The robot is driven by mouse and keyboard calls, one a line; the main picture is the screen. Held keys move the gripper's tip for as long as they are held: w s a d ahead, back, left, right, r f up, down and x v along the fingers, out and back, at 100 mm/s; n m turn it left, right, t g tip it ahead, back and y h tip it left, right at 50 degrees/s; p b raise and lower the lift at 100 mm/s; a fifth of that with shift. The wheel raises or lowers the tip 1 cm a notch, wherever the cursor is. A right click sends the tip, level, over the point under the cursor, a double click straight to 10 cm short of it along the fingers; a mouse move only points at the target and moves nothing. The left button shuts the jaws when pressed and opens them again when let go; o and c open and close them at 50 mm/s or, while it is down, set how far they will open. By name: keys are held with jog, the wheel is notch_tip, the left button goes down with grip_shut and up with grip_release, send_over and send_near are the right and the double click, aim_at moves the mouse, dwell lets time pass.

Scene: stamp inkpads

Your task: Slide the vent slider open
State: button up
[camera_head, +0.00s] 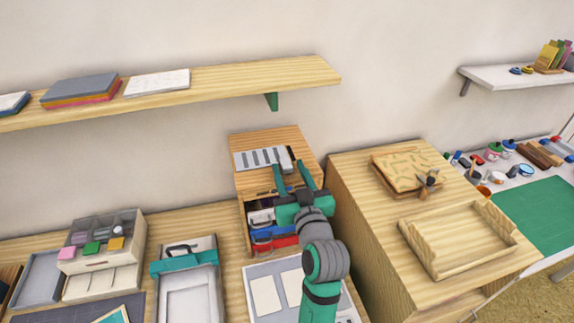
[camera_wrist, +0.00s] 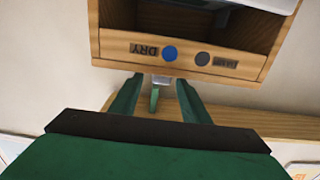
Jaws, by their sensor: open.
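The vent slider (camera_head: 262,158) is a light grey slotted plate on top of a small wooden cabinet (camera_head: 290,137). A dark piece (camera_head: 291,153) sits at its right end. My gripper (camera_head: 294,168) is open, its two green fingers reaching over the cabinet top towards the plate's right end. In the wrist view my gripper (camera_wrist: 158,90) is open below the cabinet's front board (camera_wrist: 120,45), which has an upside-down DRY label and a blue and a grey dot. A small grey piece (camera_wrist: 160,80) shows between the fingers; I cannot tell whether it belongs to the slider.
A taller wooden cabinet (camera_head: 350,200) with a tray (camera_head: 425,255) stands close on the right. A drawer organizer (camera_head: 105,275) and a teal-clamped board (camera_head: 185,262) lie to the left.

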jog(key=v, duration=0.7)
jog(key=shift+s, duration=0.4)
jog(key=shift+d+f, duration=0.1)
jog(key=s+f+m+g+h, duration=0.1)
jog(key=s+f+m+h, duration=0.1)
jog(key=s+f, duration=0.6)
jog(key=s+f+m+h, duration=0.2)
jog(key=s+f, duration=0.3)
jog(key=f, duration=0.6)
jog(key=shift+g+h, duration=0.4)
jog(key=shift+g, duration=0.1)
jog(key=s+f, duration=0.1)
jog(key=s, duration=0.3)
jog(key=s+a+f, duration=0.1)
jog(key=s+f, duration=0.1)
jog(key=s, duration=0.2)
jog(key=s+a+f, duration=0.1)
jog(key=s+f, duration=0.1)
jog(key=s, duration=0.2)
jog(key=s+a+n, duration=0.1)
jog(key=s+a, duration=0.1)
jog(key=s, duration=0.9)
jog(key=shift+s+r+y, duration=0.2)
jog(key=shift+s+y, duration=0.2)
